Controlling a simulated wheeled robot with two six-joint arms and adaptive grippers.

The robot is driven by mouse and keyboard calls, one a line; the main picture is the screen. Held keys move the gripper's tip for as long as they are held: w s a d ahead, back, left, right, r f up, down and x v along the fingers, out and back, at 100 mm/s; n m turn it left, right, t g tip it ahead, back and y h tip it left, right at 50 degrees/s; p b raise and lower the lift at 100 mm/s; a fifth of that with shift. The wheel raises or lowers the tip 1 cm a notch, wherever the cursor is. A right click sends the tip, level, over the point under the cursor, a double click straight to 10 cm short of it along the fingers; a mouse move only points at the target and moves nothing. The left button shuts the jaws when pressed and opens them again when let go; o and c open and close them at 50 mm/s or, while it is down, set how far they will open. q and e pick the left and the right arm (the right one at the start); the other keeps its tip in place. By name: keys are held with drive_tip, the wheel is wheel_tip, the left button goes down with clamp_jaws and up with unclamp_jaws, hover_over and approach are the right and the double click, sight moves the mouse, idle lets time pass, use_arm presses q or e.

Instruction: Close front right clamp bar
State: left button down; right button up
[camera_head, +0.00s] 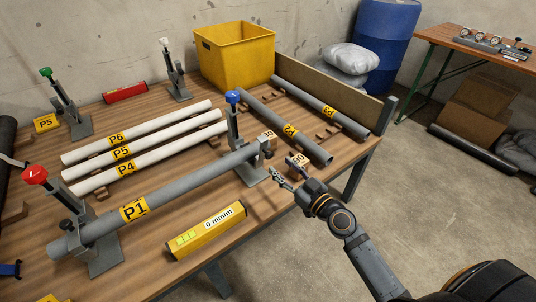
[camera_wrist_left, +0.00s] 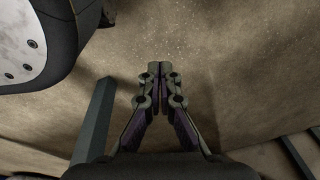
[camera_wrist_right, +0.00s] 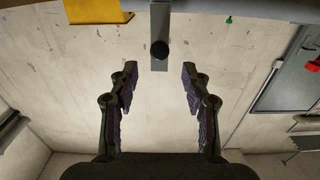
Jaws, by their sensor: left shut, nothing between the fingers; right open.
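The front right clamp (camera_head: 262,172) is a grey stand at the front right of the table, with pipe P1 (camera_head: 190,186) lying in it. Its bar, tipped with a blue knob (camera_head: 233,97), stands up above the pipe. My right gripper (camera_head: 283,168) is open and empty, just right of this clamp in the head view. In the right wrist view a grey bar with a dark round end (camera_wrist_right: 160,48) shows ahead of the open fingers (camera_wrist_right: 158,85), apart from them. My left gripper (camera_wrist_left: 159,75) is shut and empty over the floor; I cannot make it out in the head view.
Other clamps have red (camera_head: 35,174), green (camera_head: 45,73) and white (camera_head: 164,42) knobs. White pipes (camera_head: 150,152) and grey pipes (camera_head: 320,104) lie on the table. A yellow level (camera_head: 207,231) lies before P1. A yellow bin (camera_head: 235,60) stands behind.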

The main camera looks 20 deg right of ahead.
sight(270, 156)
drive_tip(key=p+x, duration=0.1)
drive_tip(key=x, duration=0.6)
drive_tip(key=shift+w+a+f, duration=0.1)
drive_tip(key=shift+w, duration=0.15)
use_arm(q)
drive_tip(key=s, duration=0.3)
drive_tip(key=shift+a+f, duration=0.1)
drive_tip(key=shift+f, duration=0.2)
use_arm(e)
clamp_jaws()
